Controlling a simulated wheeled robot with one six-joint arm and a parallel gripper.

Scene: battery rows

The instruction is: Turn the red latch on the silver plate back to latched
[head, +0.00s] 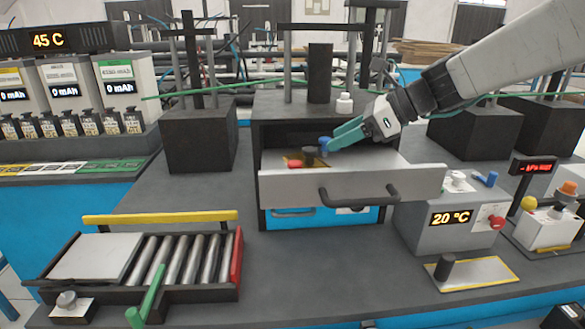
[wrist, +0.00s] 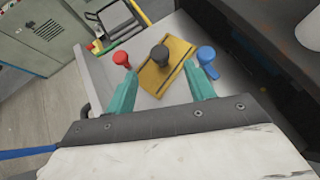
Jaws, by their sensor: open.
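A pulled-out drawer (head: 350,186) with a silver-grey front and a dark handle stands below the machine in the middle. A red latch or knob (head: 295,164) sits at the left inside it; it also shows in the wrist view (wrist: 122,58), left of a yellow plate (wrist: 165,70) with a dark knob (wrist: 159,54). A blue latch (wrist: 207,56) is at the right of that plate. My gripper (head: 345,133) is open above the drawer, its teal fingers apart and empty. In the wrist view the fingers point toward the plate, with the red latch just beyond the left fingertip.
A roller tray (head: 95,256) with a green lever (head: 150,292) stands front left. A grey 20 °C box (head: 448,240) with a red knob and a yellow-edged plate (head: 480,274) with a black knob are at the right. Dark blocks flank the drawer; the front-middle bench is clear.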

